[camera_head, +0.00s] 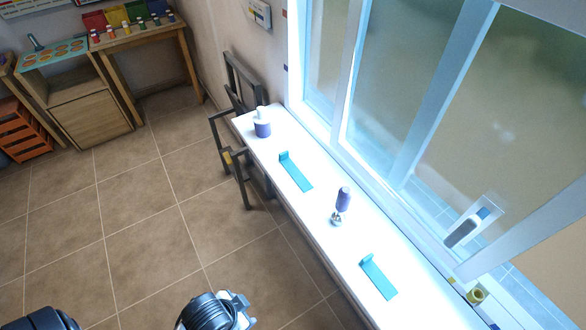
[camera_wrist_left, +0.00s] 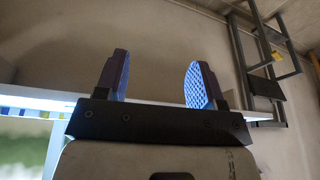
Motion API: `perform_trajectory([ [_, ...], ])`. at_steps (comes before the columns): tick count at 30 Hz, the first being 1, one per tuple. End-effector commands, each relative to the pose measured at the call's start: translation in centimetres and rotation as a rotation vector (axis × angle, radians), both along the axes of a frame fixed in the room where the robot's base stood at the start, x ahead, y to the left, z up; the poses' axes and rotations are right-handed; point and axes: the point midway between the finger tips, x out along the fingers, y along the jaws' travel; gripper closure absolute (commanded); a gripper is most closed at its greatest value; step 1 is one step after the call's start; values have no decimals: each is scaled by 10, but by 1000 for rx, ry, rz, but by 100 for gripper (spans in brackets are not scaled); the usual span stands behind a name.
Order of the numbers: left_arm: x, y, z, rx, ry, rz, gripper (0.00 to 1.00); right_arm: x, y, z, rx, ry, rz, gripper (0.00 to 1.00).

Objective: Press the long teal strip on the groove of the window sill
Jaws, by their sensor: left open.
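The white window sill (camera_head: 330,240) runs diagonally along the window in the head view. Two teal pieces lie apart on it: a farther one (camera_head: 296,172) and a nearer one (camera_head: 378,277). Each is a flat strip with a short upturned part at its far end. I cannot make out a groove, or tell which piece is the long strip. My left gripper (camera_wrist_left: 158,82) is open and empty in the left wrist view, its two blue-padded fingers spread apart. No gripper fingers show in the head view, and my right gripper is out of sight.
A purple-and-white bottle (camera_head: 262,123) and a purple-handled tool (camera_head: 341,205) stand on the sill. A small yellowish roll (camera_head: 475,295) is near its right end. A dark metal frame (camera_head: 233,130) stands by the far end. The tiled floor (camera_head: 150,220) left of the sill is clear.

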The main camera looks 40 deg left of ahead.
Motion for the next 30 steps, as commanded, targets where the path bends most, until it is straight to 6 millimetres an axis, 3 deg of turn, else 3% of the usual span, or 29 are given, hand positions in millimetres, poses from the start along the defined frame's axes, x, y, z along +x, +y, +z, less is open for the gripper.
perform_trajectory([
  [4,0,0,0,0,0,0,38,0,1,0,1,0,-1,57],
  [11,0,0,0,0,0,0,57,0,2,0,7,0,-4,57],
  [17,0,0,0,0,0,-1,57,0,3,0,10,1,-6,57],
  [20,11,0,1,0,-25,-1,57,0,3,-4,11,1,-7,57],
  [23,38,0,7,1,-96,-1,57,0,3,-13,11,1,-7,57],
  [26,83,6,22,23,-214,-12,57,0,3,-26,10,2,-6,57],
  [30,149,22,63,95,-414,-48,57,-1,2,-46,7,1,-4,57],
])
